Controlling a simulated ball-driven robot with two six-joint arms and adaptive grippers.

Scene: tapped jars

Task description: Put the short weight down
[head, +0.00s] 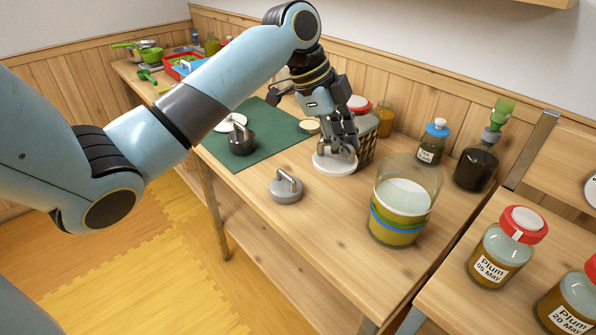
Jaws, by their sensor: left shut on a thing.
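My left gripper (341,145) reaches down from above over the wooden table and is shut on the top of a short, flat weight. This short weight (330,165) is a pale, low disc and shows just under the fingertips; its handle is mostly hidden by the fingers. It is close to the tabletop, but I cannot tell whether it touches it. My right gripper is not in view.
A grey handled weight (286,190) stands front left of the gripper, and a dark one (241,142) on the green mat (275,126). A large glass jar (400,205) stands close at right. A basket (367,150) and bottles (432,142) are behind. Front table wood is clear.

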